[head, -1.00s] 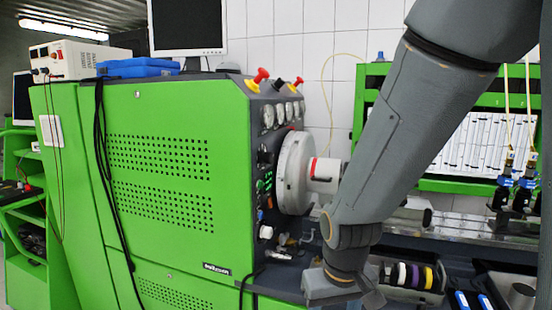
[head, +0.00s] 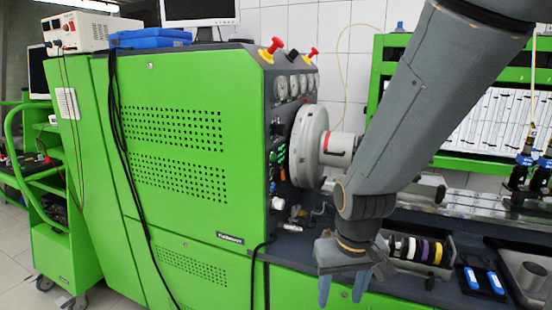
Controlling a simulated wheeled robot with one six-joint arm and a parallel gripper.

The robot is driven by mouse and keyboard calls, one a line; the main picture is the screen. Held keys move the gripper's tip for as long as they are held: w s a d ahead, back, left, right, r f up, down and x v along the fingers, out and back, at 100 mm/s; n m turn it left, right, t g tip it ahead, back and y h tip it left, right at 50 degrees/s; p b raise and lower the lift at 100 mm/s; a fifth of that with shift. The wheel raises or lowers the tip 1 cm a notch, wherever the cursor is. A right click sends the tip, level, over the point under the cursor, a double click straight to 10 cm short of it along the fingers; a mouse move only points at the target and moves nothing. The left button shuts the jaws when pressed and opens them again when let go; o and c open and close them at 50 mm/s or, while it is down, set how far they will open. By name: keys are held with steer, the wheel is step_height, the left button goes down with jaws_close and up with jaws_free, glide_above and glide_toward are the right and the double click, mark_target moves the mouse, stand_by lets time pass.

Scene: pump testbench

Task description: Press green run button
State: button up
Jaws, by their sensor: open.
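The green run button (head: 281,154) seems to be among the small lit green controls on the dark side panel of the green test bench (head: 190,130); single buttons are too small to tell apart. My gripper (head: 341,292) hangs pointing down in front of the bench, with two blue-grey fingers apart and nothing between them. It is to the right of the green controls and lower in the picture, not touching them.
A large grey disc with a white hub (head: 312,147) sticks out just right of the controls. Red mushroom knobs (head: 273,46) and gauges (head: 282,89) sit above. A tray of coloured rolls (head: 418,250) and blue items (head: 482,280) lie to the right.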

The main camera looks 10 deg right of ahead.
jaws_close()
stand_by(1.5)
